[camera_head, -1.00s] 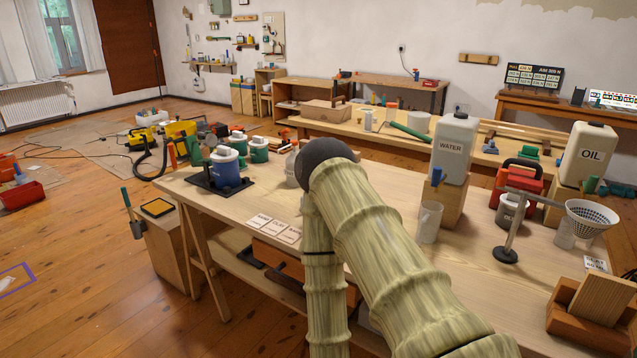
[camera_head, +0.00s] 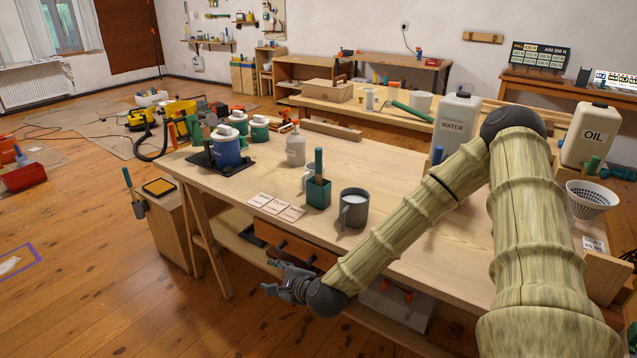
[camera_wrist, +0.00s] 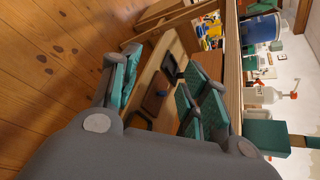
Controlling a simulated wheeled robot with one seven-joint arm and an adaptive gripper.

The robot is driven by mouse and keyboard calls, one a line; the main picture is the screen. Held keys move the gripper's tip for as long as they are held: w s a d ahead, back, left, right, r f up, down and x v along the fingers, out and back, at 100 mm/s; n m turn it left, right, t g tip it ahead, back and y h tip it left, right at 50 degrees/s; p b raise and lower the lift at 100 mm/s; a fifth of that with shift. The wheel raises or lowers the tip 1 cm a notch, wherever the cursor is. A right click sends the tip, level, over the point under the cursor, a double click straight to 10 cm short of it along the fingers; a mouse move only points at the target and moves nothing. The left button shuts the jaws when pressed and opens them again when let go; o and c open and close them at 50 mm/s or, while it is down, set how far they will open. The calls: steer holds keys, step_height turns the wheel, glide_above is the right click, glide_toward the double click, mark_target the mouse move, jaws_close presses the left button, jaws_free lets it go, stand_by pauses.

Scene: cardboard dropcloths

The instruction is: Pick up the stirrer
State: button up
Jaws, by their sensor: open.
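A green-handled tool (camera_head: 318,163), which looks like the stirrer, stands upright in a square dark green holder (camera_head: 318,194) near the table's front edge. Its lower end is hidden inside the holder. In the wrist view the green holder (camera_wrist: 265,137) shows at the lower right, with part of the green handle (camera_wrist: 312,142) at the picture's edge. My gripper (camera_head: 272,279) is in front of the table, below the tabletop and left of the holder. Its fingers (camera_wrist: 162,85) are apart with nothing between them, and the holder is outside them.
A grey mug (camera_head: 353,212) stands just right of the holder, and a white bottle (camera_head: 295,149) behind it. Printed cards (camera_head: 276,207) lie to its left. A wooden drawer front (camera_head: 290,245) is under the tabletop near my gripper. The table's middle is clear.

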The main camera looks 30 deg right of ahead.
steer(key=w+d+r+m+t+h, duration=0.3)
steer(key=w+d+r+m, duration=0.2)
steer(key=d+r+m, duration=0.45)
steer(key=m+t+h, duration=0.2)
steer(key=m+h, duration=0.2)
steer(key=m, duration=0.1)
glide_toward(320, 164)
steer(key=w, duration=0.1)
steer(key=x, duration=0.5)
steer(key=shift+f, duration=0.35)
steer(key=x, duration=0.4)
steer(key=shift+r+p, duration=0.35)
steer(key=shift+p, duration=0.05)
steer(key=shift+w+d, duration=0.3)
steer(key=shift+w, duration=0.35)
jaws_close()
